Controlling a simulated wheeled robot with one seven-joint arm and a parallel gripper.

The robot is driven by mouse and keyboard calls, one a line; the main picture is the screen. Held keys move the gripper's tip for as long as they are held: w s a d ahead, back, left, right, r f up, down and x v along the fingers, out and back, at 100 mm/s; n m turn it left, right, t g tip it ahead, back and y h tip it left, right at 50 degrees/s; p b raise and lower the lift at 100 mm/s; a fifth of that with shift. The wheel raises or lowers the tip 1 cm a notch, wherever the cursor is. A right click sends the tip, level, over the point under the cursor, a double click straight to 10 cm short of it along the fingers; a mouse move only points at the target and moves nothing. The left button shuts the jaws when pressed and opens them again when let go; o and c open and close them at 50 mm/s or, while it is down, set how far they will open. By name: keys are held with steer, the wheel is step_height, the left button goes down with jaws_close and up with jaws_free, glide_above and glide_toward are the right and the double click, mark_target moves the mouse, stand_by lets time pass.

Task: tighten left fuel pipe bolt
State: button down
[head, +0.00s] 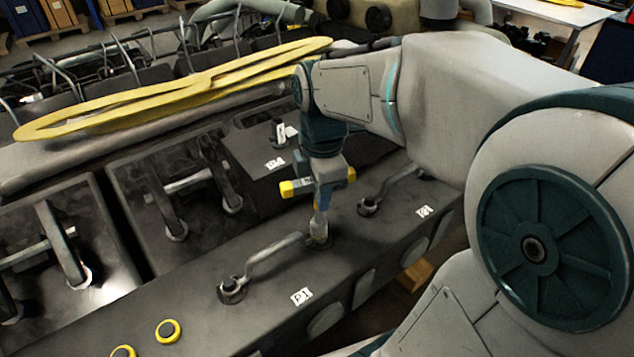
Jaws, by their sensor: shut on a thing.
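The left fuel pipe (268,256), beside the label P1, is a grey bent pipe on the dark engine block. Its near-left end has a round fitting (232,292). Its far-right end meets a bolt fitting (318,241) under my gripper. My gripper (320,188) points down over that end, with yellow parts at its sides. It is shut on a slim blue-grey tool (322,212), held upright. The tool's lower end is at the bolt fitting; I cannot tell whether it is fully seated. The bolt head is mostly hidden.
A second fuel pipe (392,186), near another label, lies to the right. Dark covers with bent grey pipes (65,240) are at left. A long yellow slotted frame (170,90) lies across the engine behind my arm. Two yellow-ringed round parts (168,331) sit at the front.

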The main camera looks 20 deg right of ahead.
steer(key=m, duration=0.5)
steer(key=shift+m, duration=0.3)
steer(key=m, duration=0.4)
steer(key=shift+a+p, duration=0.1)
steer(key=shift+p, duration=0.2)
steer(key=m, duration=0.4)
steer(key=shift+s+m, duration=0.1)
steer(key=shift+m, duration=0.3)
steer(key=m, duration=0.4)
steer(key=shift+a+m, duration=0.15)
steer(key=shift+m, duration=0.25)
steer(key=shift+n, duration=0.4)
steer(key=c, duration=2)
jaws_free()
jaws_close()
steer(key=shift+f, duration=0.1)
